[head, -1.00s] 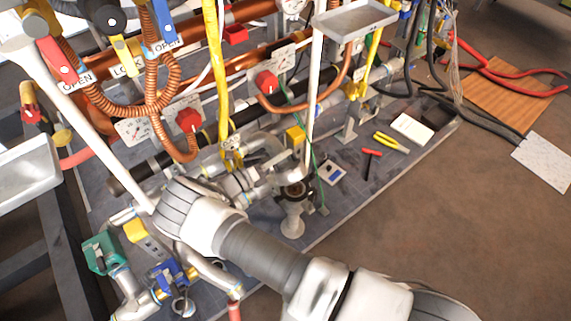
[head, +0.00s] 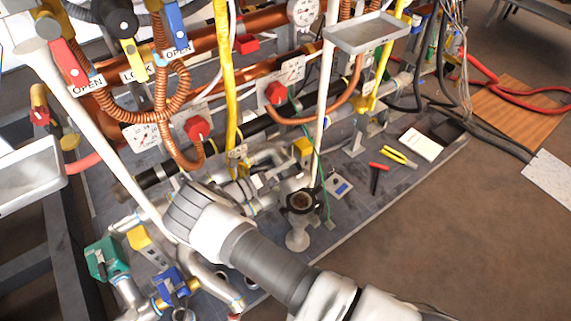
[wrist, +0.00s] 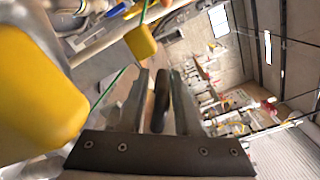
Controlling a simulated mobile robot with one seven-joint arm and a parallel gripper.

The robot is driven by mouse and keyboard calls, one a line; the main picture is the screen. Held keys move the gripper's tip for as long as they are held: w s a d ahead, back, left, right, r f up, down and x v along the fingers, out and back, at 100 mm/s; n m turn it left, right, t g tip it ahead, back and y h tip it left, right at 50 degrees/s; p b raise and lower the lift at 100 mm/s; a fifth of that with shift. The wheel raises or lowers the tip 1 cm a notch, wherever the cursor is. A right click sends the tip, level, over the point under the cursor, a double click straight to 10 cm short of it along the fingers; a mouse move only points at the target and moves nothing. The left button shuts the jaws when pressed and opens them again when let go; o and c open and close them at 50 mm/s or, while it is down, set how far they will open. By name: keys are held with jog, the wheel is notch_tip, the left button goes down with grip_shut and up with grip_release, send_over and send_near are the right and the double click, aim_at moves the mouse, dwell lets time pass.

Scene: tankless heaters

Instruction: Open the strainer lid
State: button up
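A dark round ring with a brown inside (head: 301,201) tops a pale grey fitting near the platform's front edge. It may be the strainer, but I cannot tell for sure which part is its lid. My arm crosses the lower middle of the head view, and its end lies left of this fitting, clear of it. My fingers are hidden there. In the wrist view my gripper (wrist: 162,98) has its two grey fingers apart. A dark bar shows in the gap, with a light strip beside it; I do not see the fingers clamped on it.
A yellow block (wrist: 35,95) fills the left of the wrist view, very close. A white pole (head: 322,100) and a thin green cord stand near the fitting. Blue (head: 170,282) and teal valves sit at lower left.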

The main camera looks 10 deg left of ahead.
jog(key=shift+o, duration=0.8)
jog(key=p+v, duration=0.1)
jog(key=v, duration=1.1)
